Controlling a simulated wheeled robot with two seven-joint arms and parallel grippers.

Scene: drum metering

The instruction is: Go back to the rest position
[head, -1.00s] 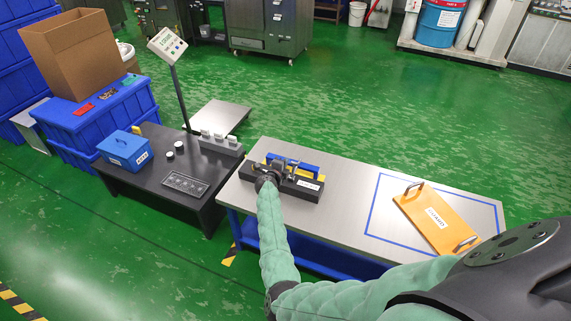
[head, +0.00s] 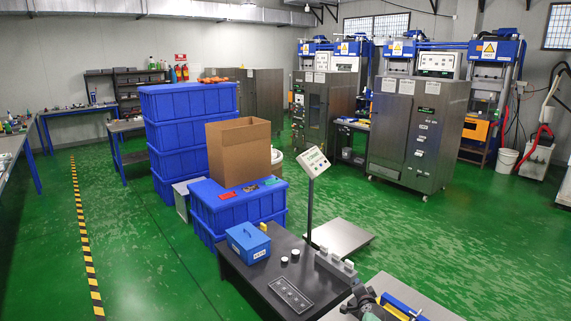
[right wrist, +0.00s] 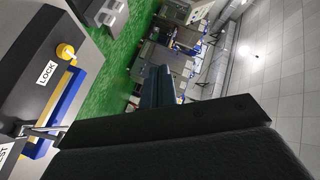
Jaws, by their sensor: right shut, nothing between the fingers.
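My right gripper (head: 366,302) shows at the bottom edge of the head view, close to the blue-handled fixture (head: 404,309) on the metal table. It is shut and empty. In the right wrist view its fingers (right wrist: 159,84) are together, pointing out over the green floor. The fixture fills the left of that view, with a yellow knob (right wrist: 66,52), a blue and yellow part and a LOCK label; I see a gap between it and the fingers. Most of my right arm is below the head view. My left gripper is in neither view.
Blue crates (head: 192,135) and a cardboard box (head: 238,152) stand beyond. Green floor is open at left.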

